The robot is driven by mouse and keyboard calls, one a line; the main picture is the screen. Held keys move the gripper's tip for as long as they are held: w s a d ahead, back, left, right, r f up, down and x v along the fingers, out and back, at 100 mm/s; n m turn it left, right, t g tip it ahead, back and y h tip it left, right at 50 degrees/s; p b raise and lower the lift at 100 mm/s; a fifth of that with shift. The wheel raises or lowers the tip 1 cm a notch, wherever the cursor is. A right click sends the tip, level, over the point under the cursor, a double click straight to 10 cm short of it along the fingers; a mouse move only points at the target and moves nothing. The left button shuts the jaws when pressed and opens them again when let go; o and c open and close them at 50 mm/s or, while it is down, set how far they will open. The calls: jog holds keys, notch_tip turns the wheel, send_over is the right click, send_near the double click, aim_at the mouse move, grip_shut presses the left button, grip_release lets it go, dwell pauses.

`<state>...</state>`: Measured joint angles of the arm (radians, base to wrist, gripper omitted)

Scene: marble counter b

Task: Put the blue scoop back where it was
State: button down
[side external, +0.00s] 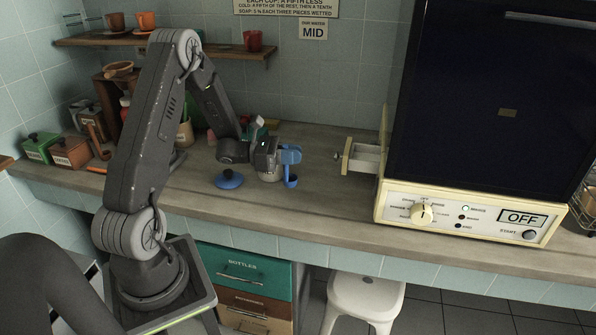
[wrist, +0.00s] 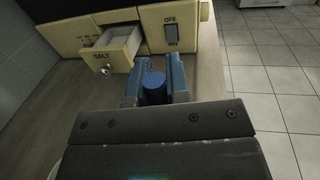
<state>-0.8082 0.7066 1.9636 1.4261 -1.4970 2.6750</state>
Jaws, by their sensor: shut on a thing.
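The blue scoop shows in the side view as a dark blue piece (side external: 291,181) below the blue fingers of my gripper (side external: 290,156). In the wrist view the scoop (wrist: 154,88) is a round blue shape between the two fingers (wrist: 156,75). My gripper is shut on it, over the counter near its front edge. A small pale jar (side external: 269,174) stands just left of the fingers. A blue lid with a knob (side external: 229,180) lies on the counter further left. The scoop's lower end is hidden in the wrist view.
An open drawer (side external: 364,158), labelled SALT in the wrist view (wrist: 110,48), sticks out from the cream machine (side external: 465,215) at right. Green (side external: 42,148) and orange (side external: 71,152) canisters stand at left. Bare counter (side external: 325,165) lies between gripper and drawer.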

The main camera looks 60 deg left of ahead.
jog(key=shift+w+d+f, duration=0.15)
jog(key=shift+w+f, duration=0.05)
jog(key=shift+f, duration=0.6)
jog(key=shift+w+d+f, duration=0.15)
jog(key=shift+f, duration=0.65)
jog(key=shift+w+d+f, duration=0.15)
jog(key=shift+w+f, duration=0.05)
jog(key=shift+f, duration=0.6)
jog(key=shift+f, duration=0.1)
jog(key=shift+f, duration=0.1)
jog(key=c, duration=1.1)
grip_release()
